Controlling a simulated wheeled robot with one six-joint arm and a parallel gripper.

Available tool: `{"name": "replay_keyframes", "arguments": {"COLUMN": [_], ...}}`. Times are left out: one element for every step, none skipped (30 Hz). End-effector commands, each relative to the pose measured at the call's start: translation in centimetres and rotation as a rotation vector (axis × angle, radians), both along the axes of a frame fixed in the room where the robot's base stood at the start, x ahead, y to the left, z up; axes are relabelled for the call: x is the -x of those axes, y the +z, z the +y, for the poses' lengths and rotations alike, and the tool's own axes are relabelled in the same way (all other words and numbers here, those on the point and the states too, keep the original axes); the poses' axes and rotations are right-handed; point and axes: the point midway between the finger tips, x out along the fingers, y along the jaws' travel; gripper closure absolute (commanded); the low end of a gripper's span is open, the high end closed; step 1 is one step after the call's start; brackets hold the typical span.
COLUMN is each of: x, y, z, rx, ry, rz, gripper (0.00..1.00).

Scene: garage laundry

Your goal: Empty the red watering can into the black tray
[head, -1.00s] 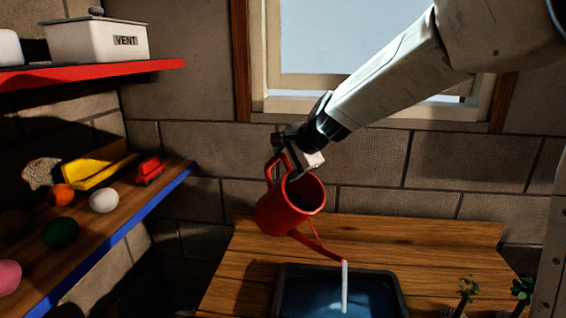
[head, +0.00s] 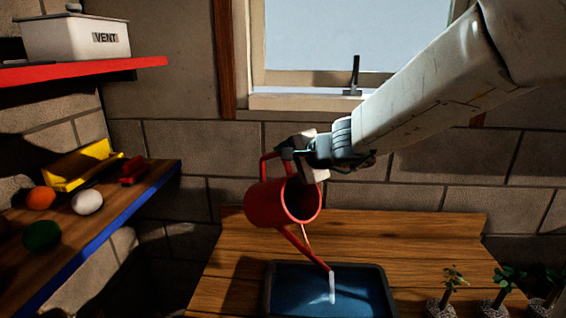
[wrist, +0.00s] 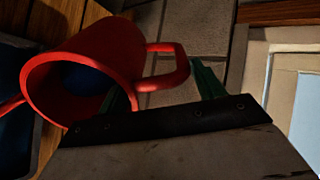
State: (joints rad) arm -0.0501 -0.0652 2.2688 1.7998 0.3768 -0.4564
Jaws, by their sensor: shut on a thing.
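The red watering can (head: 270,204) hangs in the air over the wooden bench, tilted with its spout down to the right. A pale stream runs from the spout tip into the black tray (head: 268,290), which holds blue water. My gripper (head: 290,152) is shut on the can's handle at its upper side. In the wrist view the can (wrist: 110,50) shows its open mouth, with dark blue inside. The green fingers of my gripper (wrist: 160,85) lie on both sides of the handle. The tray's near edge is cut off in the head view.
Several small potted plants (head: 450,290) stand right of the tray. A blue-edged shelf (head: 100,235) with balls and a yellow toy is at left, below a red shelf (head: 90,70) holding a VENT box (head: 75,38). A window is behind.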

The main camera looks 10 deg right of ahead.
Motion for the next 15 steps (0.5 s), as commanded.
{"name": "replay_keyframes", "arguments": {"x": [0.3, 0.5, 0.7, 0.8, 1.0, 1.3, 1.4, 1.6, 1.8, 2.0, 2.1, 2.3, 2.5, 2.6, 2.8], "y": [0.3, 0.4, 0.6, 0.7, 0.8, 0.9, 1.0, 1.1, 1.3, 1.4, 1.5, 1.6, 1.7, 1.8, 1.9], "z": [-0.2, -0.3, -0.4, -0.5, -0.5, -0.7, -0.8, -0.9, -1.0, -1.0, -1.1, -1.2, -1.3, -1.4, -1.5], "rx": [-0.009, -0.012, -0.017, -0.020, -0.025, -0.029, -0.033, -0.035, -0.041, -0.043, -0.048, -0.050, -0.055, -0.059, -0.061], "ry": [-0.003, 0.000, -0.001, 0.000, 0.000, 0.001, -0.001, -0.001, -0.001, -0.001, -0.002, -0.001, 0.000, -0.001, 0.000], "rz": [-0.017, -0.023, -0.032, -0.039, -0.046, -0.055, -0.062, -0.070, -0.081, -0.088, -0.094, -0.102, -0.109, -0.115, -0.123], "gripper": [1.00, 1.00, 1.00, 1.00, 1.00, 1.00, 1.00, 1.00, 1.00, 1.00, 1.00, 1.00, 1.00, 1.00, 1.00]}}
